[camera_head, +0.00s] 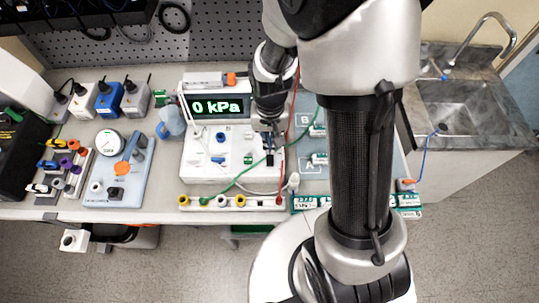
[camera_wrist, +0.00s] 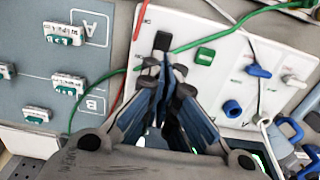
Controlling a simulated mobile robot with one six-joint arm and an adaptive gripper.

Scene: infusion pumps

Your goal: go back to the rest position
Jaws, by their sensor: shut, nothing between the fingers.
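My gripper (camera_head: 267,126) is above the right side of the white pump panel (camera_head: 215,172), which has a lit green "0 kPa" display (camera_head: 217,106). In the wrist view my gripper (camera_wrist: 171,75) has its fingers together, with nothing held. A black part (camera_wrist: 161,41) shows just beyond the fingertips; I cannot tell whether they touch it. A blue knob (camera_wrist: 232,109), a blue lever (camera_wrist: 258,71) and a green switch (camera_wrist: 204,56) are on the panel beside my gripper. My arm hides part of the bench on the right.
A grey-blue board (camera_wrist: 62,75) marked A and B carries several small connectors. Green (camera_head: 243,177) and red (camera_head: 285,137) tubes run close to my gripper. A gauge stand (camera_head: 122,170) is at left, a sink (camera_head: 455,110) at right, and a pegboard (camera_head: 215,35) behind.

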